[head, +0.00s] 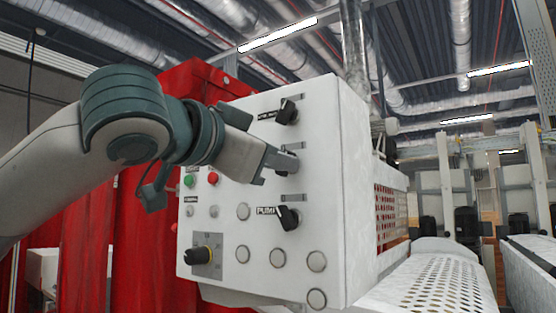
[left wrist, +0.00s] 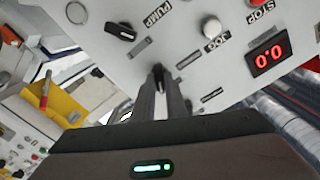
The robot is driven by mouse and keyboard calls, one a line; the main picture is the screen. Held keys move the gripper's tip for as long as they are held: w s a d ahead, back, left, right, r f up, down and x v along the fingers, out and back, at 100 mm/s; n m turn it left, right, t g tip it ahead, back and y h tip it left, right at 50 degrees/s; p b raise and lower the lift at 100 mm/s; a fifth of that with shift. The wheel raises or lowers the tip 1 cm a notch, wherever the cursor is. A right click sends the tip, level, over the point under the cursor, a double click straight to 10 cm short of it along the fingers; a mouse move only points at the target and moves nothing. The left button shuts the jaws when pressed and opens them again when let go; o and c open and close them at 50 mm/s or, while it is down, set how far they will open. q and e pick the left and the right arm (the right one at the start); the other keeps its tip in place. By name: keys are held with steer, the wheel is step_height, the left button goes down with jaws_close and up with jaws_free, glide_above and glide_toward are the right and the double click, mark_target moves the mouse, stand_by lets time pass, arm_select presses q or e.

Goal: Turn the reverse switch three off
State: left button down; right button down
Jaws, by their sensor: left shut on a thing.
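A white control panel (head: 322,120) carries a column of black rotary switches on its right side. The top switch (head: 288,112) and the bottom switch (head: 289,217), labelled PUMP, show clearly. My left gripper (head: 284,162) is at the middle switch between them and hides most of it. In the left wrist view, the narrow fingers of my left gripper (left wrist: 160,90) are shut on the dark knob of this middle switch (left wrist: 158,69). Its label cannot be read, so I cannot confirm its name. The PUMP switch (left wrist: 122,32) is beside it. My right gripper is not in view.
A green button (head: 189,181), a red button (head: 213,178) and a black dial (head: 199,256) are on the panel's left. The left wrist view shows a white JOG button (left wrist: 211,27) and a red 0.0 display (left wrist: 269,58). A red cabinet (head: 85,230) stands behind the panel.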

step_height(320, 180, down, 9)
steer(key=b, duration=0.9)
arm_select(q)
steer(key=n+b, duration=0.2)
steer(key=n, duration=0.4)
steer(key=n+b, duration=0.3)
steer(key=n, duration=0.3)
steer(key=shift+w+a, duration=0.15)
steer(key=shift+a, duration=0.05)
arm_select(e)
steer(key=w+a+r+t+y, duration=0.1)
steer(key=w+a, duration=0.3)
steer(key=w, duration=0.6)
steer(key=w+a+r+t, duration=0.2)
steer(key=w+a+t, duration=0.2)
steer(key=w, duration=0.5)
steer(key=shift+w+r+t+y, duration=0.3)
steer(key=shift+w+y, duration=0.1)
arm_select(q)
steer(key=c, duration=1.8)
jaws_free()
steer(key=shift+a, duration=0.1)
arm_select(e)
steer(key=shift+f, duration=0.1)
